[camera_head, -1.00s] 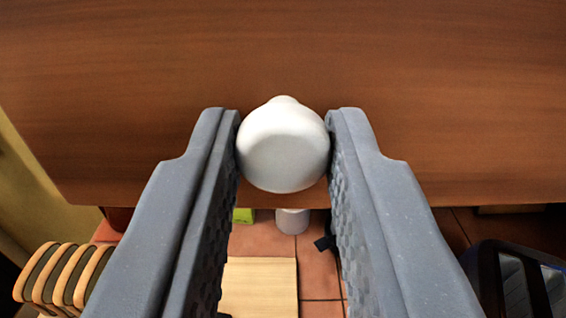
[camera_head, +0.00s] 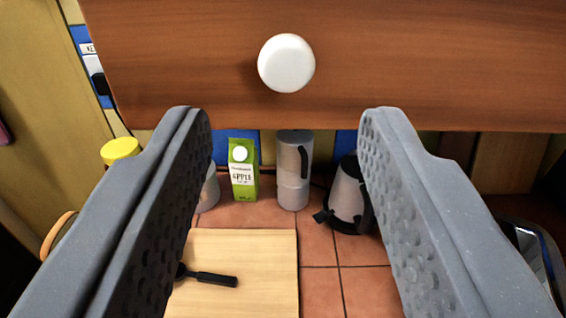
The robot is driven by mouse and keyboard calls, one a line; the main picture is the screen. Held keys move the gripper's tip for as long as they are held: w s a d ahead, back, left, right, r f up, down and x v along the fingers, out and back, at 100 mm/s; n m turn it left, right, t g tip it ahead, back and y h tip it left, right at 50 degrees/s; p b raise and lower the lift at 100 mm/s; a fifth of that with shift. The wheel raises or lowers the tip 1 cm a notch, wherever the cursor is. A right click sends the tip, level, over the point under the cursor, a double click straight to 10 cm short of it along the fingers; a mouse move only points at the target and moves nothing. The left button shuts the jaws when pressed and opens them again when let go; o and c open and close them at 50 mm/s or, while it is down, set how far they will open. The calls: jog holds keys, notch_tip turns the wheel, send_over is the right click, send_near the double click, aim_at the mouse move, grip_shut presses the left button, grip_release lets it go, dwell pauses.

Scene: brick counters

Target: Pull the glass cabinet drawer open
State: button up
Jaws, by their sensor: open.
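The wooden drawer front (camera_head: 430,70) spans the top of the view, with a round white knob (camera_head: 287,63) near its middle. My gripper (camera_head: 285,115) is open and empty. Its two grey fingers are wide apart, and the knob shows above and between their tips, not touching either finger. Whether the drawer is pulled out cannot be told, as only its front face shows.
Below the drawer is a tiled counter (camera_head: 318,245) with a cutting board (camera_head: 245,270) and a dark utensil (camera_head: 210,277). A green carton (camera_head: 243,170), a grey jug (camera_head: 294,170) and a silver-black pot (camera_head: 347,195) stand behind.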

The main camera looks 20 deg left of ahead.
jog(key=v, duration=0.7)
jog(key=shift+s+b, duration=0.25)
jog(key=shift+b, duration=0.05)
jog(key=shift+d, duration=0.1)
jog(key=w+d+r+m+h+b, duration=0.25)
jog(key=d+r+h+b, duration=0.25)
jog(key=r+h, duration=0.5)
jog(key=s+a+r+m+g+y+b, duration=0.1)
jog(key=s+a+r+y+b, duration=0.2)
jog(key=s+a+r, duration=1)
jog(key=shift+r+m+y+b, duration=0.3)
jog(key=shift+m+b, duration=0.05)
jog(key=shift+b, duration=0.05)
jog(key=shift+a, duration=0.1)
